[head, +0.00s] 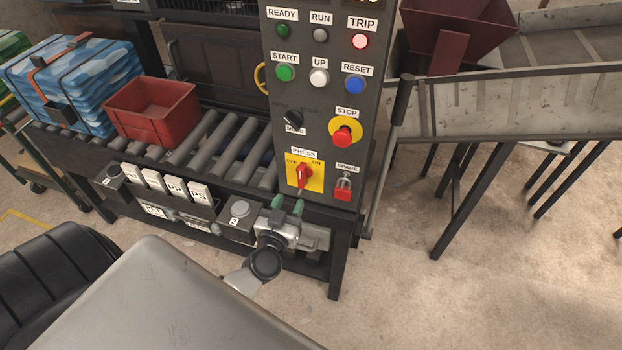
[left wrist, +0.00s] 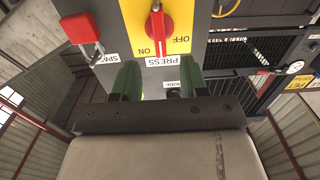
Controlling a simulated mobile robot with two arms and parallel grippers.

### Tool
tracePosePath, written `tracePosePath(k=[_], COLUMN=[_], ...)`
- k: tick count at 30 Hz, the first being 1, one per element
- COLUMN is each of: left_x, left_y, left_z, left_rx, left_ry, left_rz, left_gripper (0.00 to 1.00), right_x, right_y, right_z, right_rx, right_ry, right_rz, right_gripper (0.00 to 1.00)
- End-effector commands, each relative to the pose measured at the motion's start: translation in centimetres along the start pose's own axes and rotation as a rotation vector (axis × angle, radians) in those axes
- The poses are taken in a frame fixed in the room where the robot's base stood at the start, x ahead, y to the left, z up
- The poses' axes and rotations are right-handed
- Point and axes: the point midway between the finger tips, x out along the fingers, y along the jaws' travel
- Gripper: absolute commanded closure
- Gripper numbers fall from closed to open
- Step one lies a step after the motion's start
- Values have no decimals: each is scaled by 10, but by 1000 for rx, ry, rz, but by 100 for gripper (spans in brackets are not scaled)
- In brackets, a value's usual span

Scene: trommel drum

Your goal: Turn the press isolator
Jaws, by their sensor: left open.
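The press isolator is a red rotary handle (head: 304,175) on a yellow plate (head: 291,175) marked OFF and ON, low on the dark control panel. A PRESS label (head: 304,153) sits above it. In the left wrist view, which is upside down, the handle (left wrist: 156,32) stands about upright in the picture, between the ON and OFF marks. My left gripper (head: 288,204) has green fingers, open and empty, just below and in front of the plate. In the left wrist view its fingers (left wrist: 160,78) point towards the panel, apart from the handle. My right gripper is not in view.
A red padlock (head: 343,188) under a SPARE label hangs right of the isolator. A red STOP button (head: 342,136) and a black selector (head: 293,119) are above. A roller conveyor (head: 206,140) with a red crate (head: 152,108) lies left. Open floor lies right.

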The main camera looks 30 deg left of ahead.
Motion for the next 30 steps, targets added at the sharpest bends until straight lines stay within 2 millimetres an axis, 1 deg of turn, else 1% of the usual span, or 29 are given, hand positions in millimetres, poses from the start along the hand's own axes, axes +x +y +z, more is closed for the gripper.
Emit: tracePosePath(k=[1, 6, 9, 13, 18, 26, 30], left_x=[11, 44, 61, 77, 86, 87, 87], left_y=[0, 1, 1, 0, 1, 1, 1], left_z=[-2, -1, -1, 0, 0, 0, 0], left_rx=[0, 0, -1, 0, 0, 0, 0], left_ry=[4, 3, 2, 2, 0, 0, 0], left_rz=[0, 1, 1, 2, 2, 2, 2], left_gripper=[56, 56, 56, 56, 56, 56, 78], right_x=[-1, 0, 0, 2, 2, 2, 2], right_y=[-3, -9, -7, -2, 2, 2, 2], right_z=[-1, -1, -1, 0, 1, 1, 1], right_rx=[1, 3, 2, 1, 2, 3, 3], right_ry=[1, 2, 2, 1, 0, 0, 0], right_rz=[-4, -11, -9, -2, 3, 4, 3], right_gripper=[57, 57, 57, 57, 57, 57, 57])
